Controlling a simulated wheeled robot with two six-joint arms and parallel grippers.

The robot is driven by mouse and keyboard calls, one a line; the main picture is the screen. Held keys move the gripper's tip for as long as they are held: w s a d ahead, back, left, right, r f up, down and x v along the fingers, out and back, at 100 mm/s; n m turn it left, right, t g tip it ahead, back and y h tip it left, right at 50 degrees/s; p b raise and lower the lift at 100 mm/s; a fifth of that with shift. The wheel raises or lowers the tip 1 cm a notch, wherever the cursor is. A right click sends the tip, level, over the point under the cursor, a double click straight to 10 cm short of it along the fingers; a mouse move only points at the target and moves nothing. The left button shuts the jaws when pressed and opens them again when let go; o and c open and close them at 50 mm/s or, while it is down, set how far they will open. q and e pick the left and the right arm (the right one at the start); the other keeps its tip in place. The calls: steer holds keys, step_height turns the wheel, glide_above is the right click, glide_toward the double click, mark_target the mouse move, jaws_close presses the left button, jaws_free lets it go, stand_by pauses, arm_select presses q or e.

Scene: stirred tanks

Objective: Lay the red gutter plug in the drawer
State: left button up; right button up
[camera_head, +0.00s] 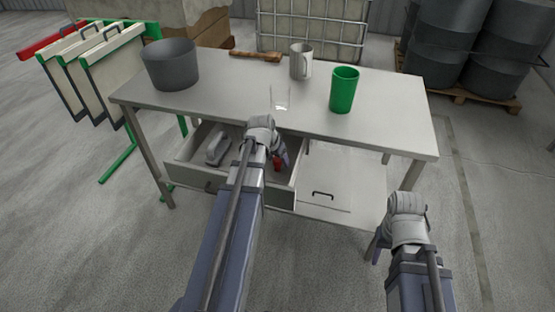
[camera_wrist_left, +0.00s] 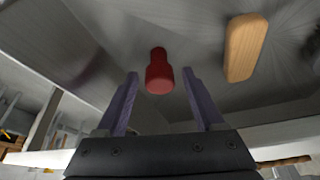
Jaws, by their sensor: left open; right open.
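The drawer (camera_head: 232,195) under the table is pulled open. The red gutter plug (camera_head: 277,164) is inside the drawer's outline, partly hidden behind my left gripper (camera_head: 282,156). In the left wrist view the plug (camera_wrist_left: 159,72) lies on the drawer floor, just beyond and between the fingertips of my left gripper (camera_wrist_left: 160,80). The left fingers are open, with a gap on both sides of the plug. My right gripper (camera_head: 380,248) is open and empty, low at the right, in front of the table.
A grey object (camera_head: 216,149) lies in the drawer's left part. A wooden piece (camera_wrist_left: 244,47) shows in the left wrist view.

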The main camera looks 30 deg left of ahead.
arm_select(q)
steer(key=shift+r, duration=0.1)
steer(key=shift+p+v, duration=0.75)
steer(key=shift+p, duration=0.1)
steer(key=p+v, duration=0.9)
steer(key=v, duration=0.1)
steer(key=shift+r+p, duration=0.4)
steer(key=s+d+m+g, duration=0.1)
steer(key=s+d, duration=0.3)
steer(key=d, duration=0.6)
steer(key=s+d+f+m+g+y, duration=0.1)
steer(key=s+d, duration=0.3)
steer(key=d, duration=0.6)
steer(key=s+d+m+g, duration=0.1)
steer(key=s+d+g, duration=0.2)
steer(key=d, duration=0.7)
steer(key=shift+s+f+m, duration=0.3)
steer(key=shift+s, duration=0.25)
